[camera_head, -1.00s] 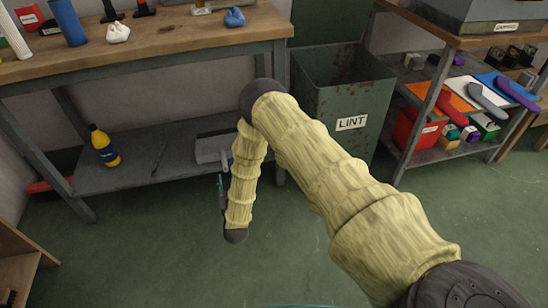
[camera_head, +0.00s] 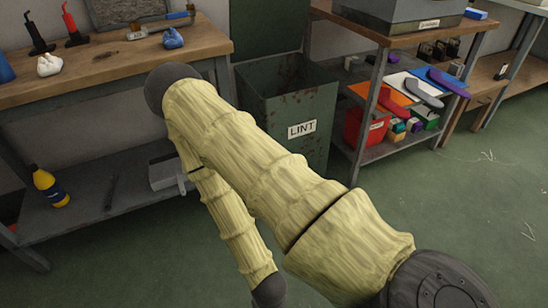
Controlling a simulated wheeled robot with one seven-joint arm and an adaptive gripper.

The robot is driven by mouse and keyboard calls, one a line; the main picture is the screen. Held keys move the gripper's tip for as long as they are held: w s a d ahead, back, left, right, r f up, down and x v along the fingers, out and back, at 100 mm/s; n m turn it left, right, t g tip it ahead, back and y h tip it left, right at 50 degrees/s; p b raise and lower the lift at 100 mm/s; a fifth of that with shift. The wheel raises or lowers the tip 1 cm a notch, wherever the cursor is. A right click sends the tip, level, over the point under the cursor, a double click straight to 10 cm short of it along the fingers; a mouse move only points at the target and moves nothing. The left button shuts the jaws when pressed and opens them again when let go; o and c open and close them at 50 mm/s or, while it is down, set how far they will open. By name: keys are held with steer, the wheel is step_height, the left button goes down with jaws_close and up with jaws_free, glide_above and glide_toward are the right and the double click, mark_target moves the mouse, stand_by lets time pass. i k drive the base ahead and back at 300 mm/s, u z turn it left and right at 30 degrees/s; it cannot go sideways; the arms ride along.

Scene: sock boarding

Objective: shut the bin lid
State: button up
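The green metal bin (camera_head: 318,115), labelled LINT, stands between the workbench and the shelf unit. Its top is open and I see into its rust-marked inside. A green panel (camera_head: 265,26) stands upright behind the bin's opening; it looks like the lid, raised. Its top is cut off by the picture edge. My arm, in a yellowish ribbed cover, crosses the middle of the view in front of the bin and bends down at the left. My gripper is not in view; the visible arm ends at a dark joint at the bottom.
The wooden workbench (camera_head: 120,62) at left carries tools and cloths, with a yellow bottle (camera_head: 50,187) on its lower shelf. The shelf unit (camera_head: 372,152) at right holds a red bin (camera_head: 366,128) and coloured boards. The green floor (camera_head: 450,220) at right is clear.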

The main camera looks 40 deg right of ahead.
mark_target(259, 29)
steer(key=z, duration=1.45)
steer(key=k, duration=0.5)
steer(key=u, duration=1)
steer(key=i, duration=1.5)
steer(key=z, duration=0.45)
